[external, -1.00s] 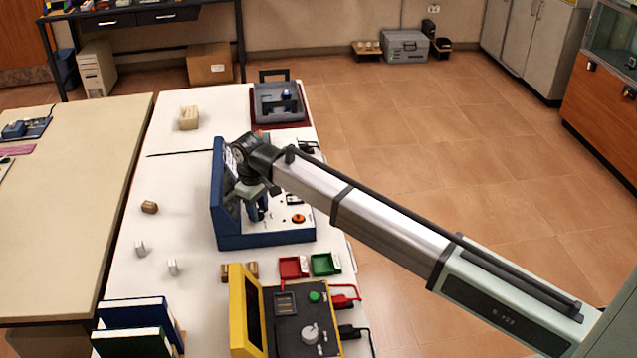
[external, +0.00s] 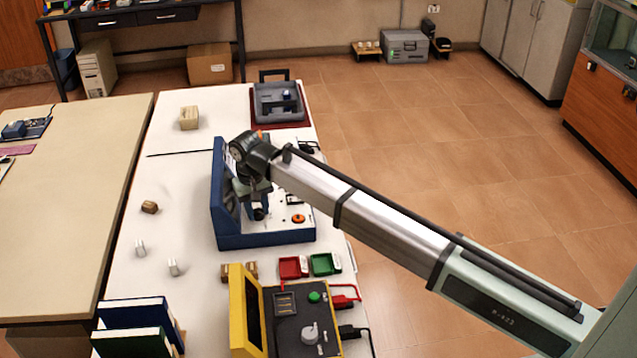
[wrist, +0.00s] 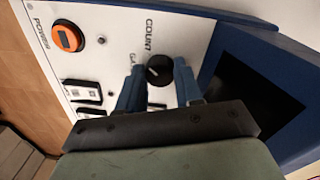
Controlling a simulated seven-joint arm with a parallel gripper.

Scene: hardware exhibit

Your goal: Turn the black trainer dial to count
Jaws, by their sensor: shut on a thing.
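The black dial (wrist: 158,68) sits on the white panel of the blue trainer (external: 265,239). It has a short white mark on its face, toward the left in the wrist view. The word COUNT is printed near it, with a second, partly hidden label beside the dial. My gripper (wrist: 159,82) has its two blue fingers on either side of the dial, shut on it. In the external view my gripper (external: 259,212) is low over the trainer panel and hides the dial there.
An orange round part (wrist: 68,37) and white switches (wrist: 82,90) are on the same panel. The trainer's raised blue lid (external: 217,195) stands close to my gripper. A yellow-lidded tester (external: 247,310), red tray (external: 293,267) and green tray (external: 325,264) lie nearer the camera.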

